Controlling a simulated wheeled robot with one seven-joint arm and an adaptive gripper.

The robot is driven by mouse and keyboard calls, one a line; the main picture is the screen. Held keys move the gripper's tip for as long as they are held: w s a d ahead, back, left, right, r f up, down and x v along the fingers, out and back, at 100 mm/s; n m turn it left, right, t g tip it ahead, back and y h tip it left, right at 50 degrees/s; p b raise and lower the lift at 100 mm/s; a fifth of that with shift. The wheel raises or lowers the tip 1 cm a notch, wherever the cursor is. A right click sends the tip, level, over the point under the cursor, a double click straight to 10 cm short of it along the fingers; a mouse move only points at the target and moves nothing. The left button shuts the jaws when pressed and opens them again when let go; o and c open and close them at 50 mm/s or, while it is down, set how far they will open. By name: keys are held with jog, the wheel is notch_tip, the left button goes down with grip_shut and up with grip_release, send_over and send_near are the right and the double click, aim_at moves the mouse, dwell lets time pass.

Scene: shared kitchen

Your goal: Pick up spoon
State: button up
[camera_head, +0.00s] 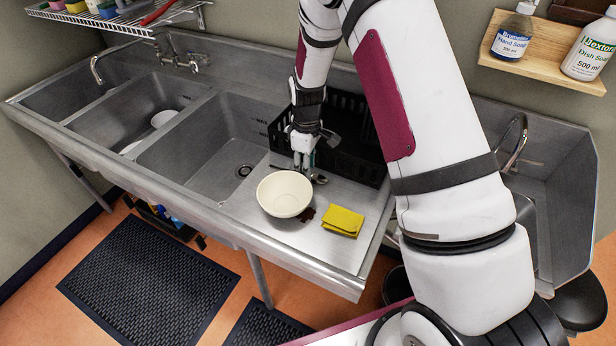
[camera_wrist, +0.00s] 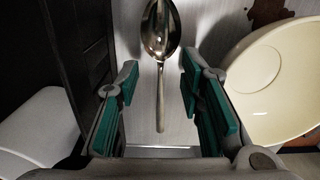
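A metal spoon (camera_wrist: 160,35) lies on the steel drainboard in the wrist view, its bowl at the far end and its handle pointing back between my fingers. In the head view the spoon's bowl (camera_head: 320,179) shows just right of my gripper. My gripper (camera_wrist: 158,85) is open, with green-padded fingers on either side of the handle and gaps on both sides. In the head view my gripper (camera_head: 303,167) is over the drainboard behind the bowl. I cannot tell its exact height above the spoon.
A cream bowl (camera_head: 284,194) stands close beside the gripper, also at right in the wrist view (camera_wrist: 283,85). A black crate (camera_head: 357,158) stands behind. A yellow cloth (camera_head: 343,221) lies at the front right. Sink basins (camera_head: 205,150) are to the left.

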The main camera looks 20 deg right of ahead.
jog(key=shift+f, duration=1.15)
grip_shut()
jog(key=shift+r, duration=0.15)
